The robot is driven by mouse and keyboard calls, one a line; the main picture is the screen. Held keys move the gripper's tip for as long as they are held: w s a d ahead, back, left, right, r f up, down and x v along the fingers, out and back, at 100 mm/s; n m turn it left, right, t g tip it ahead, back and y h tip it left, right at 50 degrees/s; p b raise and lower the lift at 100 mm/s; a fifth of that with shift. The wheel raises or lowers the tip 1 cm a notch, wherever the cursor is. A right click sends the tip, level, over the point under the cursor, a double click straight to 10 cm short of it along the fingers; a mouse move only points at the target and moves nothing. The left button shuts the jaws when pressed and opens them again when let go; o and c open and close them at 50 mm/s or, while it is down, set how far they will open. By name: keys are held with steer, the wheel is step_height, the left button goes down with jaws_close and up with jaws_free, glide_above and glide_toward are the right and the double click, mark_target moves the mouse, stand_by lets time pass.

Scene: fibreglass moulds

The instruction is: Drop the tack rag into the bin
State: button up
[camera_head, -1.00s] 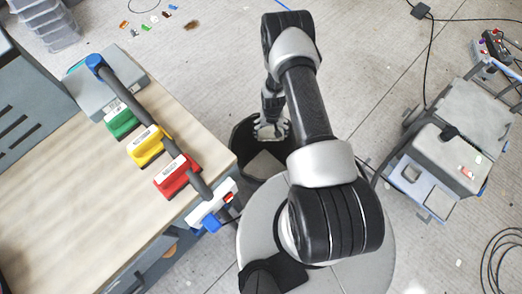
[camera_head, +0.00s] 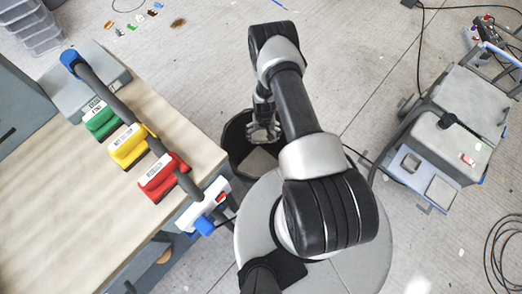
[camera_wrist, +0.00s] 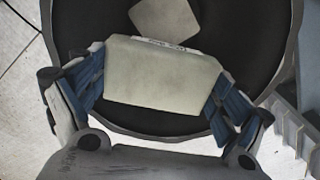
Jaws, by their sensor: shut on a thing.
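My gripper (camera_wrist: 160,82) is shut on a pale beige tack rag (camera_wrist: 158,76), with blue-padded fingers on its left and right sides in the wrist view. The dark round bin (camera_wrist: 262,38) lies below and behind the rag in that view. In the head view the bin (camera_head: 234,148) stands on the floor, and my gripper (camera_head: 264,133) is over its opening. A separate pale square piece (camera_wrist: 165,16) shows inside the bin. The arm hides the bin's right side in the head view.
A grey wheeled cart (camera_head: 470,105) stands at the right. The floor beyond the bin is mostly clear.

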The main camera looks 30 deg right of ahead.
steer(key=o, duration=0.7)
steer(key=shift+o, duration=0.2)
steer(key=shift+r, duration=0.1)
step_height(320, 180, up, 12)
stand_by(0.5)
